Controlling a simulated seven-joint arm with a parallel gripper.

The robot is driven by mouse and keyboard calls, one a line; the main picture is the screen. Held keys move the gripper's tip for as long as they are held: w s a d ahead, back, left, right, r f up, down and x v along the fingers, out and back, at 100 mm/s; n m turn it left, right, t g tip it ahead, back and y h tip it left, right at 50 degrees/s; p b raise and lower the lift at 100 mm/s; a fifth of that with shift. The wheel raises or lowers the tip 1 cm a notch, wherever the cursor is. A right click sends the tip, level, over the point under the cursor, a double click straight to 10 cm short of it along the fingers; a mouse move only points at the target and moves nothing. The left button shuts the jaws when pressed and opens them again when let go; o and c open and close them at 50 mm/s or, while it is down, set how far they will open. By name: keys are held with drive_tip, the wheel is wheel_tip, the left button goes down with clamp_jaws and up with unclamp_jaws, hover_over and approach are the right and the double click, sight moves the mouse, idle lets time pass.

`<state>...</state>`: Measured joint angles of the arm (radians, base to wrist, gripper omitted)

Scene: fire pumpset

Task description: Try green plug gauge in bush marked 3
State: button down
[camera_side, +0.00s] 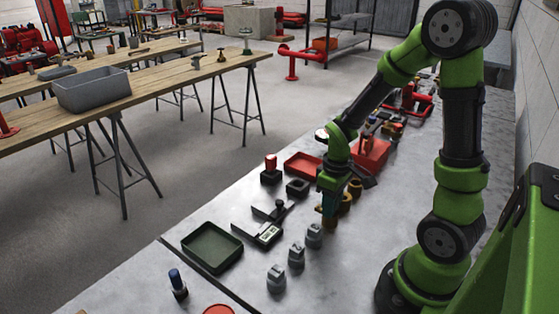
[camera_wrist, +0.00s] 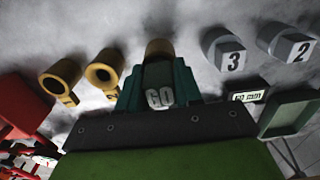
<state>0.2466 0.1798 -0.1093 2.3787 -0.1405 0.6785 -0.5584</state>
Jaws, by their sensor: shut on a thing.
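My gripper (camera_wrist: 158,88) is shut on the green plug gauge (camera_wrist: 160,97), whose end reads "GO" in the wrist view. My gripper also shows low over the bench in the side view (camera_side: 328,201). A brass bush (camera_wrist: 160,48) stands directly beyond the gauge. Its rim, bore and any number are hidden by the gauge, so I cannot tell whether the gauge is above it or inside it. To its left stand two brass bushes with open bores, one marked 2 (camera_wrist: 103,75) and one marked 1 (camera_wrist: 60,80).
Several grey blocks, including ones marked 3 (camera_wrist: 225,50) and 2 (camera_wrist: 288,44), stand nearby. A digital caliper (camera_side: 269,234) and a green tray (camera_side: 212,248) lie to the left. A red gauge (camera_side: 271,162), an empty dark block (camera_side: 297,187) and a blue gauge (camera_side: 176,279) stand on the bench.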

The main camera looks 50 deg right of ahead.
drive_tip(key=shift+r, duration=0.3)
drive_tip(key=shift+r, duration=2.6)
drive_tip(key=shift+r, duration=0.15)
